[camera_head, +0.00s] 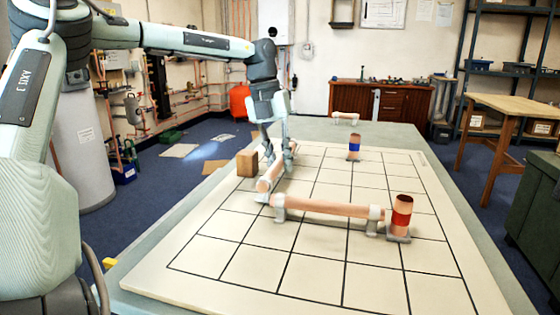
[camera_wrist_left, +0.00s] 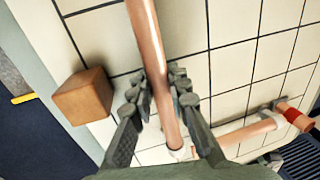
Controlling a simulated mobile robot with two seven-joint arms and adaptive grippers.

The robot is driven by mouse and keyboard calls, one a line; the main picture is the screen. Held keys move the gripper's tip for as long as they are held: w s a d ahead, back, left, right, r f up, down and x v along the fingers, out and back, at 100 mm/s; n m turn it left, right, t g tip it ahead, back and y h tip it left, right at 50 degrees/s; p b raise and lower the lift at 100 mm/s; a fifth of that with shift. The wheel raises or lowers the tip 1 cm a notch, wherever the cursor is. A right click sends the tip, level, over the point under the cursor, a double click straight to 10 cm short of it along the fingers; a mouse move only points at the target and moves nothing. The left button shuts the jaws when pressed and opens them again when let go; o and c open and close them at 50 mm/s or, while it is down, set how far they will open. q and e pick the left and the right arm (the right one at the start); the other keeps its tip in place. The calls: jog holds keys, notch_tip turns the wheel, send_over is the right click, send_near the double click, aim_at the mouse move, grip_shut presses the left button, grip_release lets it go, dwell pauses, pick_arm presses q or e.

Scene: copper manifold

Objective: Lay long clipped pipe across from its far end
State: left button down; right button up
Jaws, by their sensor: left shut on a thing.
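My left gripper (camera_head: 277,158) is shut on a copper pipe (camera_head: 270,178) low over the tiled board (camera_head: 215,255). In the left wrist view the held pipe (camera_wrist_left: 150,50) runs between the fingertips (camera_wrist_left: 158,95) and out of the top of the picture. Its near end has a white collar (camera_wrist_left: 178,152). A second copper pipe (camera_head: 325,207) lies across the board with white ends and grey clips (camera_head: 373,226) under it. Its right end is beside an upright red-banded copper stub (camera_head: 402,216). A blue-banded stub (camera_head: 354,147) stands farther back. My right gripper is out of view.
A wooden block (camera_head: 247,163) stands just left of the held pipe; it also shows in the left wrist view (camera_wrist_left: 82,97). A short pale pipe piece (camera_head: 345,117) lies at the bench's far end. The board's front and right squares are clear.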

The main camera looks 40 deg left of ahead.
pick_arm(q)
jog(key=shift+f, duration=0.3)
jog(key=c, duration=1.4)
grip_release()
